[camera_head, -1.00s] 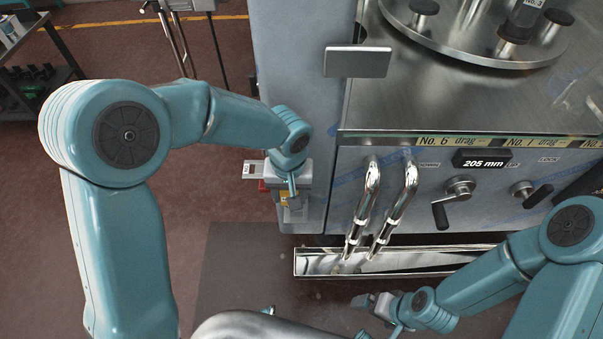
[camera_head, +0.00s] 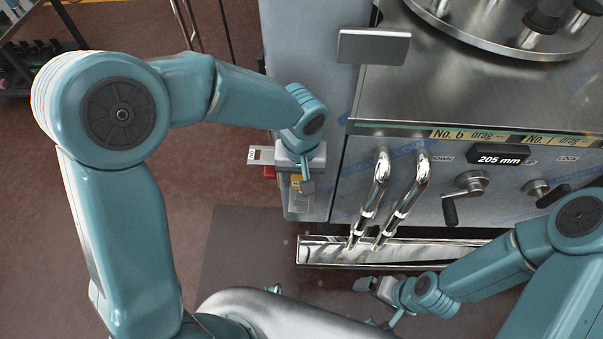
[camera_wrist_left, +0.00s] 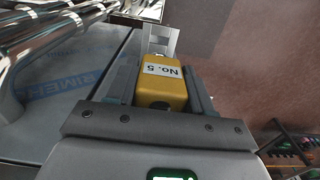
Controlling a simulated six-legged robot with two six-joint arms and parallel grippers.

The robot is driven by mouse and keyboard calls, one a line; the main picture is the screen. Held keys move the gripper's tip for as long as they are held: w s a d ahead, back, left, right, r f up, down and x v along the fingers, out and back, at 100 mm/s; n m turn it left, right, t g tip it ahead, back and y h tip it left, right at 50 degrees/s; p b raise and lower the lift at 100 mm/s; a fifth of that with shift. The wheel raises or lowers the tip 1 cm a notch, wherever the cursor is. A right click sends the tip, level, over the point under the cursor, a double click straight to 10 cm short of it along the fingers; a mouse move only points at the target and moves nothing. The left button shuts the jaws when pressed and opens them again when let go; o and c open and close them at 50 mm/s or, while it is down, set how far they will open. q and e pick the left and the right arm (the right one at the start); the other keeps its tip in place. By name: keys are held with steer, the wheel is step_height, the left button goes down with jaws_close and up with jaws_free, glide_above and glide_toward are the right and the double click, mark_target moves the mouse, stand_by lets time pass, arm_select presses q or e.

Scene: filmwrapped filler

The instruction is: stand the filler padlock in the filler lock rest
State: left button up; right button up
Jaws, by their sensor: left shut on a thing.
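A yellow padlock (camera_wrist_left: 163,88) with a white "No. 5" label sits between the jaws of my left gripper (camera_wrist_left: 161,82) in the left wrist view. In the head view my left gripper (camera_head: 303,184) hangs beside the machine's left front corner, and only a little of the yellow padlock (camera_head: 295,181) shows. A pale metal plate (camera_wrist_left: 160,38) lies just beyond the padlock in the wrist view; I cannot tell whether it is the lock rest or whether the padlock touches it. My right gripper (camera_head: 369,285) is low in front of the steel trough; its jaws are too small to read.
The grey filler machine (camera_head: 400,190) fills the right side. Two shiny bent pipes (camera_head: 385,195) stand over a steel trough (camera_head: 330,251). A crank handle (camera_head: 450,207) and a 205 mm display (camera_head: 498,155) are on its front. Red-brown floor is open on the left.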

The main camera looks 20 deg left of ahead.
mark_target(301, 197)
arm_select(q)
steer(key=shift+w+d+f+b, duration=0.1)
steer(key=shift+f+b, duration=0.4)
steer(key=shift+f, duration=0.35)
steer(key=shift+f+b, duration=1.25)
steer(key=shift+f, duration=0.1)
steer(key=shift+f+b, duration=2.2)
steer(key=shift+f, duration=0.15)
steer(key=shift+f+b, duration=0.3)
steer(key=shift+b, duration=0.05)
steer(key=o, duration=1.2)
